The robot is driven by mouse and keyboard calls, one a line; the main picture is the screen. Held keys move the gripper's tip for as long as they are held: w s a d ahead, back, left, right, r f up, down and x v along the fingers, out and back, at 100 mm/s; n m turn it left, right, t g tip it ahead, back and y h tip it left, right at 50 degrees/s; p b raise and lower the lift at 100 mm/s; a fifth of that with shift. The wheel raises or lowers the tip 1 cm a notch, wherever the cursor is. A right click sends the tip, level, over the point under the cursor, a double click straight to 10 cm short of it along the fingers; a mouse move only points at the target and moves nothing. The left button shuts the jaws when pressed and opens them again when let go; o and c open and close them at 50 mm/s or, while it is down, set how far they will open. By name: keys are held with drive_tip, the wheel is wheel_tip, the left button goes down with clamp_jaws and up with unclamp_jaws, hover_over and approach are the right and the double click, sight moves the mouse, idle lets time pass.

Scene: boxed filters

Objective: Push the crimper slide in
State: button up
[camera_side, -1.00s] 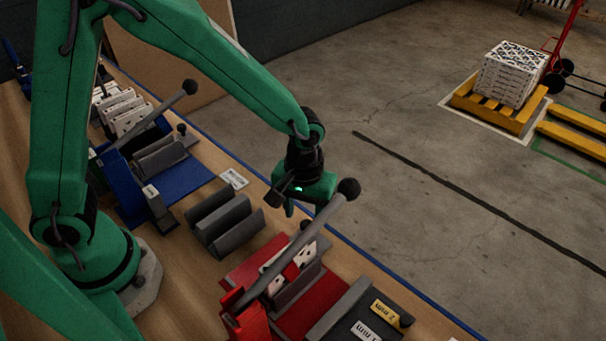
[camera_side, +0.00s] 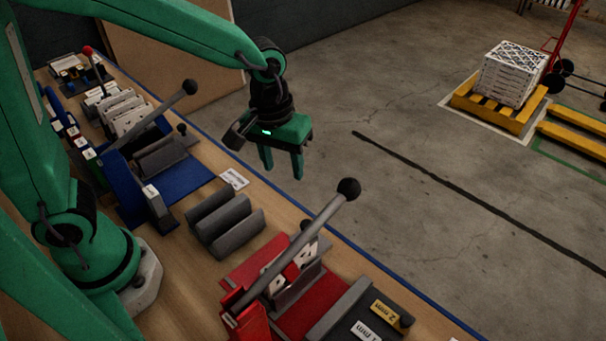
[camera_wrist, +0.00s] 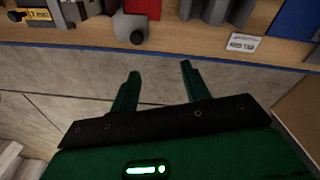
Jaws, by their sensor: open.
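A red lever press (camera_side: 253,322) stands at the front of the bench in the side view, its long grey lever up and ending in a black ball knob (camera_side: 348,189). A red bed (camera_side: 312,304) and a white plate with dark holes (camera_side: 274,284) sit by it. A blue lever press (camera_side: 122,188) stands farther back with its lever up. The frames do not mark which one is the crimper, and I cannot pick out its slide for certain. My gripper (camera_side: 283,172) is open and empty, high above the bench's far edge. Its fingers also show in the wrist view (camera_wrist: 160,70).
A grey grooved block (camera_side: 224,225) lies between the presses, with a white label card (camera_side: 235,179) behind it. A dark holder with a yellow tag (camera_side: 387,312) is at the front right. The floor beyond the blue bench edge is clear near my gripper.

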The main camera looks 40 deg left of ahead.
drive_tip(key=s+a+r+m+t, duration=0.2)
drive_tip(key=s+a+r+t, duration=0.1)
drive_tip(key=s+a+r, duration=0.4)
drive_tip(key=shift+a+r, duration=0.45)
drive_tip(key=shift+a, duration=1.2)
drive_tip(key=shift+s, duration=0.15)
drive_tip(key=w+d+f+n+g, duration=0.1)
drive_tip(key=w+d+f, duration=0.1)
drive_tip(key=d+f, duration=0.2)
drive_tip(key=w+d+f+n+g, duration=0.1)
drive_tip(key=w+d+f, duration=0.2)
drive_tip(key=d, duration=0.3)
drive_tip(key=w+d+f+n+g, duration=0.1)
drive_tip(key=w+d+f+g, duration=0.1)
drive_tip(key=d+f, duration=0.3)
drive_tip(key=shift+w+d+f, duration=0.35)
drive_tip(key=shift+w+f, duration=0.05)
drive_tip(key=shift+w, duration=0.25)
drive_tip(key=shift+f, duration=0.15)
